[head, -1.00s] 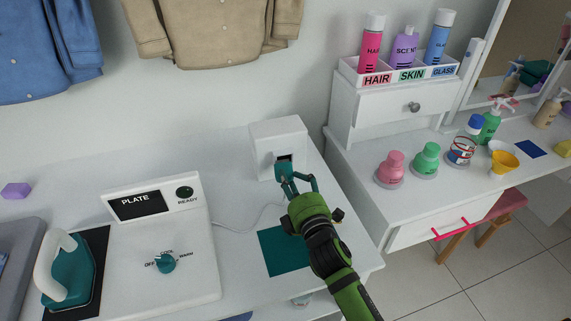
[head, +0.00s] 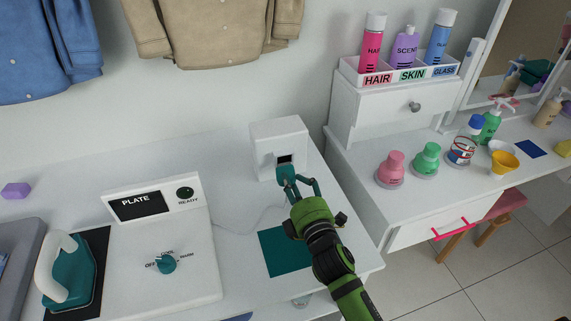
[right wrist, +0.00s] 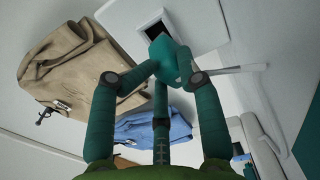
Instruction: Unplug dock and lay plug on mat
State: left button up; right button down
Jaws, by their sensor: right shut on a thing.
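The white dock (head: 262,135) stands at the back right of the white table, with a dark socket opening (head: 285,159) in its front. My right gripper (head: 298,186) is shut on the teal plug (head: 285,174), just in front of and below that opening. In the right wrist view the fingers close around the plug (right wrist: 163,56), close to the dark socket (right wrist: 156,28); I cannot tell whether its tip is fully clear. A pale cable (right wrist: 238,69) runs off to the right there. The flat teal mat (head: 283,258) lies bare on the table, partly behind my right arm. My left gripper is out of view.
A white control base (head: 190,275) with a PLATE display and knob stands left, beside a teal iron (head: 70,270). The cable (head: 250,225) crosses the table behind the mat. A dresser (head: 365,165) with bottles stands right, across a gap.

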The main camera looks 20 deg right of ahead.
jog(key=shift+s+p, duration=0.35)
jog(key=shift+s, duration=1.55)
